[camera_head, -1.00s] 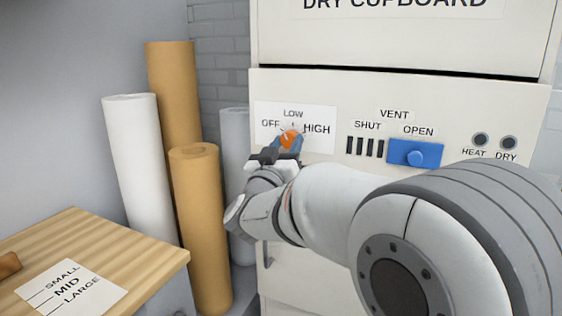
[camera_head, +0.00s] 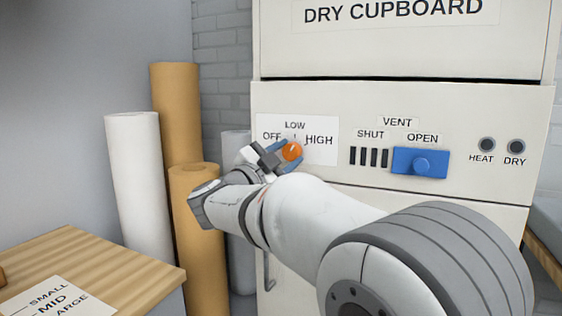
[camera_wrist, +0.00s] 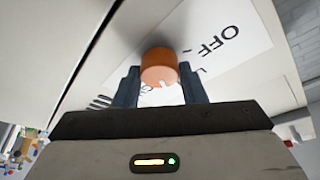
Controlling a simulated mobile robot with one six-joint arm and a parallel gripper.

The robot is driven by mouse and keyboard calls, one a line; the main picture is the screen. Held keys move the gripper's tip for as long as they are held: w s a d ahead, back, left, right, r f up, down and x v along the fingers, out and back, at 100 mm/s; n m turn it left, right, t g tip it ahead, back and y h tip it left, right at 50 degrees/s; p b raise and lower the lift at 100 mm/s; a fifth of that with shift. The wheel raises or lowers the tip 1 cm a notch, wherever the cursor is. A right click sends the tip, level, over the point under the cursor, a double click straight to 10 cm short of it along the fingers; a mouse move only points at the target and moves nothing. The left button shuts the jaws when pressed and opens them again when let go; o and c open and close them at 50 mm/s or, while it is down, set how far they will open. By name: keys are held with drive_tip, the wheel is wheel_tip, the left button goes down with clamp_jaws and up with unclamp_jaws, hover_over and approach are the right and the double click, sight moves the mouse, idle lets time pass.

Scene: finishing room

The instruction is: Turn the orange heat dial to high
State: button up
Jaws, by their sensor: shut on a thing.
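The orange heat dial (camera_head: 292,151) sits on a white label on the cupboard's front panel, with OFF to its left, LOW above and HIGH to its right. A small pale mark on it seems to point roughly upward; its exact setting is hard to read. My gripper (camera_head: 288,154) comes in from the lower left, its blue-grey fingers on either side of the dial and shut on it. The fingers partly hide the label.
Right of the dial are the vent slots, a blue vent slider (camera_head: 420,163) at OPEN, and the HEAT (camera_head: 487,145) and DRY (camera_head: 516,147) lamps, both dark. Tall rolls (camera_head: 140,190) stand at left beside a wooden bench (camera_head: 90,262). My arm covers the lower panel.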

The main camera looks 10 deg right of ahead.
drive_tip(key=m, duration=0.2)
drive_tip(key=m+g, duration=0.1)
drive_tip(key=m, duration=0.1)
drive_tip(key=shift+w+a+f+g, duration=0.1)
drive_tip(key=shift+w+a+g, duration=0.1)
drive_tip(key=shift+g, duration=0.1)
drive_tip(key=shift+m+g+y, duration=0.3)
drive_tip(key=shift+m+y, duration=0.1)
drive_tip(key=shift+m, duration=0.9)
drive_tip(key=shift+r+m, duration=0.25)
drive_tip(key=shift+m, duration=0.05)
drive_tip(key=o, duration=0.6)
drive_tip(key=shift+o, duration=0.7)
drive_tip(key=shift+w+f, duration=0.1)
drive_tip(key=shift+w, duration=0.1)
drive_tip(key=shift+o, duration=1.2)
drive_tip(key=shift+s, duration=0.15)
